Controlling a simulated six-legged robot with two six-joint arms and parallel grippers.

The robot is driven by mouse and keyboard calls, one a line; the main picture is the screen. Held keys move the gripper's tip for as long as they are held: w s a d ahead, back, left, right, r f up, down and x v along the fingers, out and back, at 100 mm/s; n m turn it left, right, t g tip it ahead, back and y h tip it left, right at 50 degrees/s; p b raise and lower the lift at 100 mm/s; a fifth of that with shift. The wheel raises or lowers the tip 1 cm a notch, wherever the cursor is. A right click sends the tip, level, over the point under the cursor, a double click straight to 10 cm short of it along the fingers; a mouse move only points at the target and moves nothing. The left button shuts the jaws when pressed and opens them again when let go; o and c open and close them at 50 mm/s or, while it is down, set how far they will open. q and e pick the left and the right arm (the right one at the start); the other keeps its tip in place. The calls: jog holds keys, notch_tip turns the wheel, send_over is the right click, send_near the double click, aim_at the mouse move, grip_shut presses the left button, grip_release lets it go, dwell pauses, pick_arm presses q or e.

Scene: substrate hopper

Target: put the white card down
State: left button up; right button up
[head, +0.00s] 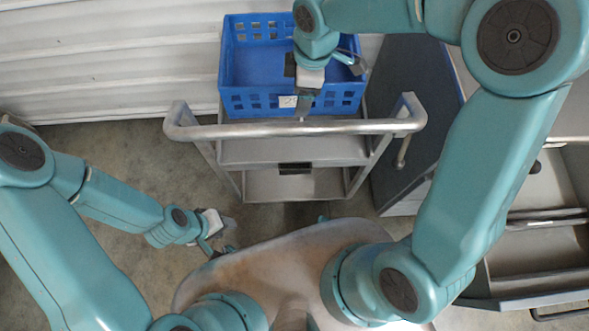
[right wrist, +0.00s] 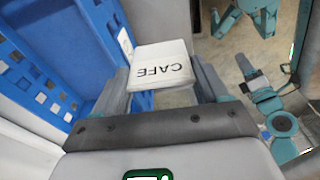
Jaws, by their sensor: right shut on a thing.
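The white card (right wrist: 162,66) is between the two grey fingers of my right gripper (head: 303,105) in the right wrist view. Its dark lettering reads CAFE and appears upside down there. My right gripper is shut on it, at the front rim of the blue crate (head: 345,101) in the head view. I cannot make out the card clearly in the head view. My left gripper (head: 220,236) is empty with its fingers apart, low on the left, away from the card and in front of the trolley.
The blue crate stands on a metal trolley (head: 290,151) with a push handle and lower shelves. A small white label (head: 288,101) shows on the crate's front. A dark grey cabinet (head: 412,100) stands to the right. Open drawers (head: 535,255) lie at the far right.

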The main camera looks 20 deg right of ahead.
jog(key=s+a+f+n+g+h+b, duration=0.1)
jog(key=s+a+f+n, duration=0.2)
jog(key=n, duration=0.6)
jog(key=s+a+f+n+g+b, duration=0.15)
jog(key=s+f+n, duration=0.3)
jog(key=n, duration=0.45)
jog(key=shift+n+t, duration=0.35)
jog(key=shift+n, duration=0.05)
jog(key=f+b, duration=0.1)
jog(key=f, duration=0.3)
jog(key=f+b, duration=0.2)
jog(key=f, duration=0.3)
jog(key=shift+d, duration=0.2)
jog(key=o, duration=1.1)
jog(key=shift+f, duration=0.1)
notch_tip(320, 180, up, 12)
jog(key=w+p, duration=0.1)
jog(key=p, duration=0.2)
jog(key=shift+w+d, duration=0.2)
